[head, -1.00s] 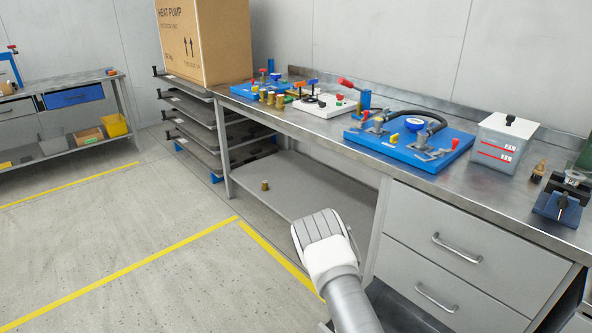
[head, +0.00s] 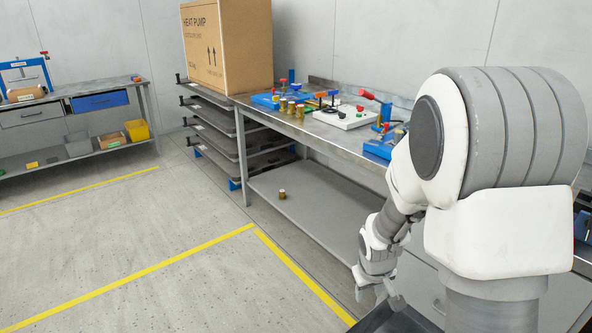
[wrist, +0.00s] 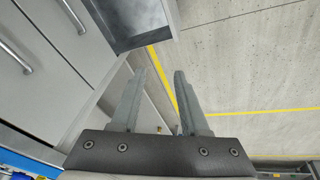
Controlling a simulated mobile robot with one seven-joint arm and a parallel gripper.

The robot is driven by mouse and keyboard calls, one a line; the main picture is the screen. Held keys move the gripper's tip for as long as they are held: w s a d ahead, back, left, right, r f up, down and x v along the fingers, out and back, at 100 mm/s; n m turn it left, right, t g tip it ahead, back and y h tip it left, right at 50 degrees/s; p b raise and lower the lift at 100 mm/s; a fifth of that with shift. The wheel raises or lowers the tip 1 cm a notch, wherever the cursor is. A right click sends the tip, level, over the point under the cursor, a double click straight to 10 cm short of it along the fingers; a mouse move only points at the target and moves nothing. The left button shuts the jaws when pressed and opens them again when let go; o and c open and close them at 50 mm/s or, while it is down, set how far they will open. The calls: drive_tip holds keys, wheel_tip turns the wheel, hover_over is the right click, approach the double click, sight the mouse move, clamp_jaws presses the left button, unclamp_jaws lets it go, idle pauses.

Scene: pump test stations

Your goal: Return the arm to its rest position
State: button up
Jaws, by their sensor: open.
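My arm stands large at the right of the head view, bent over with its forearm hanging down in front of the workbench. My gripper (head: 376,290) points downward, low beside the bench front. In the wrist view my gripper (wrist: 158,100) has its two fingers apart with nothing between them. Floor, a yellow line and the bench's lower part show beyond the fingers.
The steel workbench (head: 355,150) carries pump fixtures; a brass part (head: 282,195) stands on its lower shelf. An open drawer (wrist: 135,20) is near the fingers. A cardboard box (head: 227,45) tops a pallet stack. Floor (head: 120,230) at left is clear.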

drive_tip(key=s+a+r+m+t, duration=0.1)
drive_tip(key=s+r, duration=0.3)
drive_tip(key=r, duration=0.4)
drive_tip(key=s+r+m, duration=0.1)
drive_tip(key=s+r, duration=0.3)
drive_tip(key=r, duration=0.3)
drive_tip(key=s+a+r+t+y+p, duration=0.1)
drive_tip(key=s+a+r, duration=0.1)
drive_tip(key=s+r, duration=0.9)
wheel_tip(320, 180, up, 15)
drive_tip(key=s+p, duration=0.1)
drive_tip(key=p, duration=1.6)
drive_tip(key=shift+s+f+m, duration=0.2)
drive_tip(key=shift+s+m, duration=0.05)
drive_tip(key=shift+m, duration=0.05)
drive_tip(key=shift+d, duration=0.15)
